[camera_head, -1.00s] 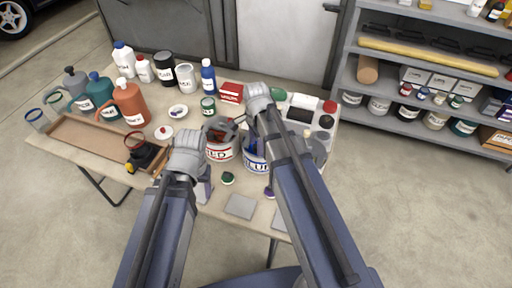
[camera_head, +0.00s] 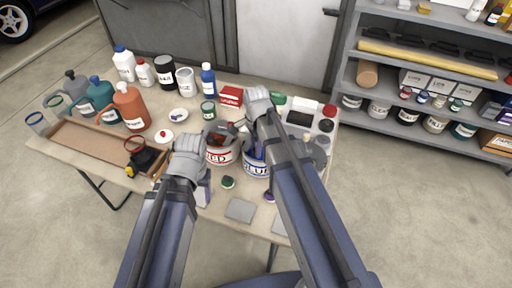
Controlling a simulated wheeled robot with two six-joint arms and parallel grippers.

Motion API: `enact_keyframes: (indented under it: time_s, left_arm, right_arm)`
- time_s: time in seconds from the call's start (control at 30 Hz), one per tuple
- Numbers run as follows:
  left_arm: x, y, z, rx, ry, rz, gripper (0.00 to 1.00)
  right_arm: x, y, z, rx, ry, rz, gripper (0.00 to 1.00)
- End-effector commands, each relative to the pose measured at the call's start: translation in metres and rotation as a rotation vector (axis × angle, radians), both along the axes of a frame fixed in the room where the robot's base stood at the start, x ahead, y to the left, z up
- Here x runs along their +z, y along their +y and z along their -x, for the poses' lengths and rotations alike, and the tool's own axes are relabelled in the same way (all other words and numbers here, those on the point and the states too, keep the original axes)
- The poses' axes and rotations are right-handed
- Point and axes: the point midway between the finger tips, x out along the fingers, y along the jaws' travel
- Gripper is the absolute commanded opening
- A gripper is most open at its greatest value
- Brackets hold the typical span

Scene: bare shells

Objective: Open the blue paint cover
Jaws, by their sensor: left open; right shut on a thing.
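The blue paint can (camera_head: 257,169), white with blue lettering, stands on the table, partly behind my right arm. Blue shows inside its rim. A round grey disc (camera_head: 315,153), which looks like the blue paint cover, shows just right of my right forearm. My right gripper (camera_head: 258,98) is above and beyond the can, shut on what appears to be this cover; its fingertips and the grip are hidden. My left gripper (camera_head: 188,146) is open and empty, left of the red paint can (camera_head: 221,156), whose grey cover stands raised over red paint.
Bottles and jugs (camera_head: 130,105) crowd the table's left and back, with a wooden tray (camera_head: 90,148) at the left. Small caps and a grey plate (camera_head: 240,210) lie near the front edge. A stocked shelf (camera_head: 430,110) stands at the right.

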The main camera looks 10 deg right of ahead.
Motion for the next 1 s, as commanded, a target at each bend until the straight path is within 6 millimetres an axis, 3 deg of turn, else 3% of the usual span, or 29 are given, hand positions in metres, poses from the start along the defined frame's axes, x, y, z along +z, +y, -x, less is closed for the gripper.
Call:
enact_keyframes:
  time_s: [0.83,1.0]
  left_arm:
    - [0.0,0.0,0.0,0.0,0.0,0.0,0.61]
    - [0.0,0.0,0.0,0.0,0.0,0.0,0.61]
  right_arm:
    - [0.0,0.0,0.0,0.0,0.0,0.0,0.0]
    - [0.0,0.008,0.013,0.002,0.001,0.0,0.0]
